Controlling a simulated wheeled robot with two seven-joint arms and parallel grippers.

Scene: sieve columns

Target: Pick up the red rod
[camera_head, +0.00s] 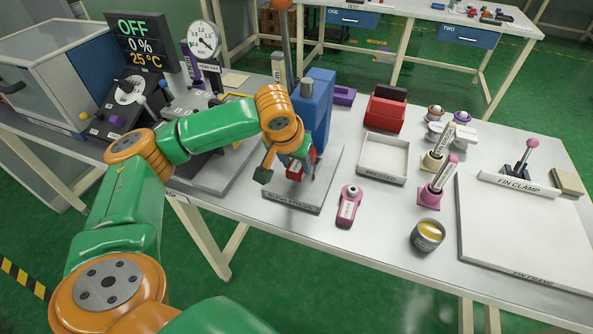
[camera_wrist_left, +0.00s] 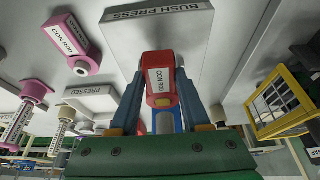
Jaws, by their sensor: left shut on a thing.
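The red rod (camera_wrist_left: 162,62), labelled CON ROD, is between the two fingers of my left gripper (camera_wrist_left: 160,100) in the wrist view. The gripper is shut on it. In the head view the left gripper (camera_head: 294,172) hangs over the bush press base (camera_head: 305,197), in front of the blue press column (camera_head: 317,108). Only a small part of the red rod (camera_head: 294,170) shows there, partly covered by the gripper. I cannot tell whether the rod touches the base. My right gripper is not in view.
A pink rod (camera_head: 348,207) lies on the table to the right. The PRESSED tray (camera_head: 382,170) behind it looks empty. A red box (camera_head: 385,112), a gold-filled tin (camera_head: 427,237) and the fin frame board (camera_head: 520,235) stand further right. A yellow frame (camera_wrist_left: 283,100) shows in the wrist view.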

